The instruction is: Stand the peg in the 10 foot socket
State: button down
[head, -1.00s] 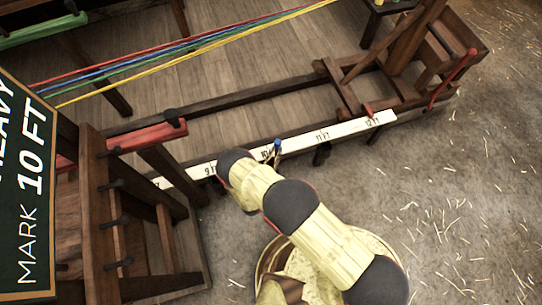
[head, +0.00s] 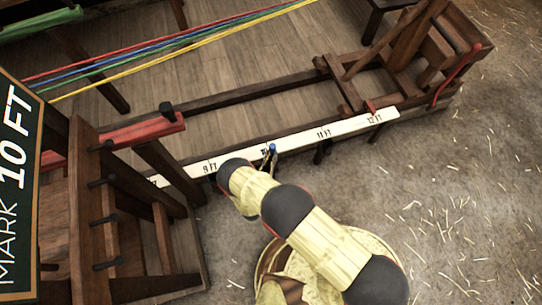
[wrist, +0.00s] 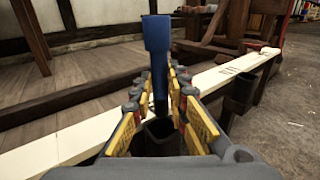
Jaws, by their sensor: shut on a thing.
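The peg (wrist: 157,55) has a blue top and a darker, thinner lower part. It stands roughly upright between the fingers of my gripper (wrist: 159,100), which is shut on it. Its blue top also shows in the head view (head: 272,147), beside the partly covered 10 foot label on the white measuring board (head: 323,133). A dark square-mouthed socket (wrist: 158,128) lies low between the fingers, just below the peg. I cannot tell whether the peg's lower end is inside it. My forearm hides part of the board's near side.
Another dark socket (wrist: 238,92) hangs on the board's side farther along. A wooden frame with pegs (head: 105,210) and a red bar (head: 145,132) stands at left. The sign (head: 15,180) reads "MARK 10 FT". Coloured ropes (head: 170,58) stretch behind. The straw-strewn floor at right is clear.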

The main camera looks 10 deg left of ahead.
jog(key=shift+f+b, duration=1.45)
jog(key=shift+f, duration=1.95)
jog(key=c, duration=2)
grip_release()
jog(key=shift+f, duration=0.1)
jog(key=o, duration=0.3)
jog(key=shift+d, duration=0.1)
jog(key=shift+o, duration=0.2)
jog(key=shift+f, duration=0.1)
jog(key=shift+s, duration=0.15)
jog(key=s+a, duration=0.1)
jog(key=s, duration=1)
jog(key=shift+s+a+r, duration=0.2)
jog(key=shift+s+r, duration=0.1)
jog(key=shift+r, duration=0.1)
